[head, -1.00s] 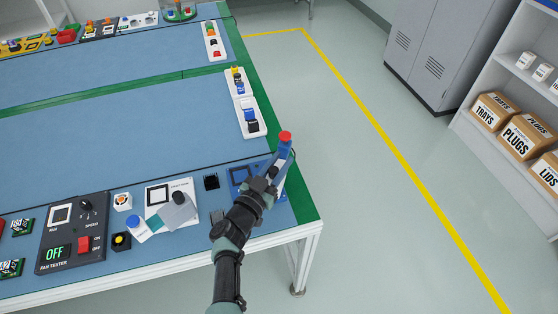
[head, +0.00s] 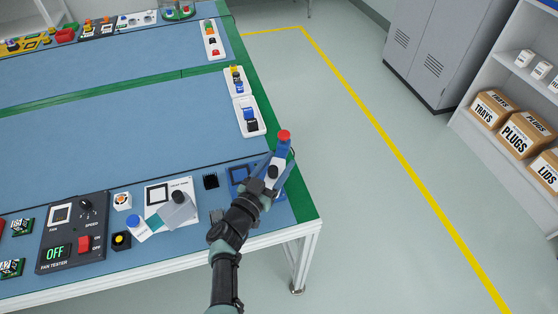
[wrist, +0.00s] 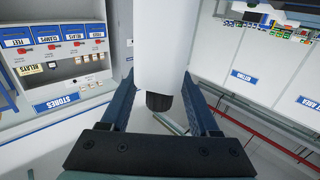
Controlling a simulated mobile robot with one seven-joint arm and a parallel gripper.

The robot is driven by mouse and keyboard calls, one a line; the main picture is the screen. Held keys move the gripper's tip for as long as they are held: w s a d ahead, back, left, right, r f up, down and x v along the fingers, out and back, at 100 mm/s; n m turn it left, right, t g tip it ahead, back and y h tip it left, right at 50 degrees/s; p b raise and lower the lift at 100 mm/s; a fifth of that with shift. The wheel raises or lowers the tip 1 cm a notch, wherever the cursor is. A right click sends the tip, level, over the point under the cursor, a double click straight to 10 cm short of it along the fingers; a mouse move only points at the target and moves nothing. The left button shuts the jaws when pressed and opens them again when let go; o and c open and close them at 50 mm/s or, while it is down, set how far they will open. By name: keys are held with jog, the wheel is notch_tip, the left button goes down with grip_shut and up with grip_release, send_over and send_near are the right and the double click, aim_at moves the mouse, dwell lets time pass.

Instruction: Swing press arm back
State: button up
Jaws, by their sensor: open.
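An upright arm with a red knob (head: 284,134) on a blue neck stands by the blue fixture (head: 238,174) at the bench's right end. I take it for the press arm. My gripper (head: 277,167) is open at the lower part of this arm and hides much of it and the fixture. In the wrist view, a thick white cylinder (wrist: 160,45) with a black end (wrist: 158,102) lies between the open fingers. I cannot tell whether either finger touches it.
Left of the fixture are a small black block (head: 210,181), a white board with a grey piece (head: 178,211) on it and a fan tester (head: 75,235). White trays (head: 243,88) with small parts lie behind. The floor on the right is clear.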

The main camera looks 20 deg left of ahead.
jog(key=p+v, duration=0.3)
jog(key=v, duration=0.9)
jog(key=shift+p, duration=0.4)
